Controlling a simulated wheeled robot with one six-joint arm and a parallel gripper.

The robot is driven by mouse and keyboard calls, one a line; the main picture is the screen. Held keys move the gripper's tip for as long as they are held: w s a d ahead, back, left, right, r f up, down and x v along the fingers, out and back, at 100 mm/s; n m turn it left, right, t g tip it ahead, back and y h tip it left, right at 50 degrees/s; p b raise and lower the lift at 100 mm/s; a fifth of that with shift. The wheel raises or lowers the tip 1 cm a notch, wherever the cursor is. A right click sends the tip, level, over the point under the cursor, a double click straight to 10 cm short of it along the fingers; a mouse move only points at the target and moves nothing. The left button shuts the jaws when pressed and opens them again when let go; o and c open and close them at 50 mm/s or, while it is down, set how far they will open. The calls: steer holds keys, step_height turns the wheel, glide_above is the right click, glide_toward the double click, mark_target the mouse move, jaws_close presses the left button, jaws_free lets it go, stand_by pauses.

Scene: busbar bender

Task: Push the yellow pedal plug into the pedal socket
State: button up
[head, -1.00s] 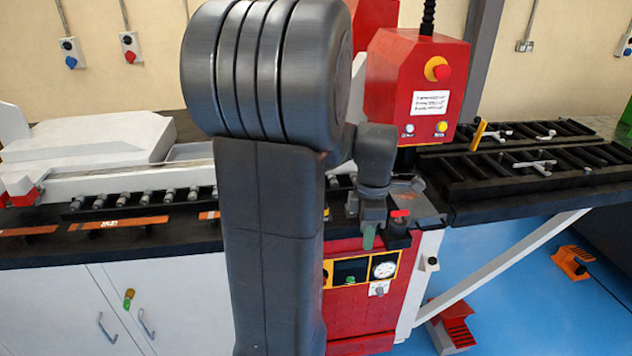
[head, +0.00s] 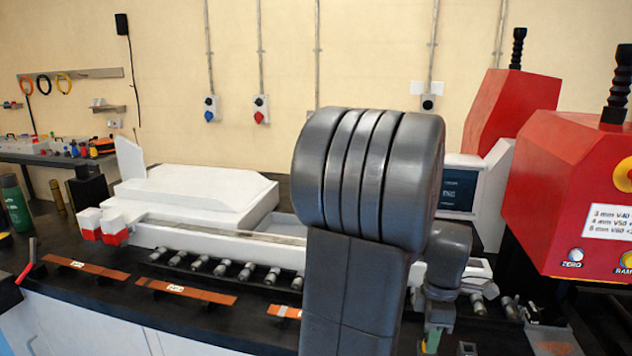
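Neither the yellow pedal plug nor the pedal socket can be made out in the head view now. My gripper (head: 438,318) hangs down at the lower right, behind my large dark arm link, over the machine's front edge. Its fingers are small, partly hidden and close to the bottom of the picture. A greenish piece (head: 432,342) shows at their lower end; I cannot tell whether it is part of the fingers or something held.
The red control box (head: 570,190) stands close at the right. A roller row (head: 222,268) and copper-coloured bars (head: 187,291) lie along the black bench at the left. A white machine cover (head: 190,195) is behind. A green bottle (head: 15,203) stands at far left.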

steer(key=shift+f, duration=0.8)
steer(key=shift+c, duration=0.5)
jaws_close()
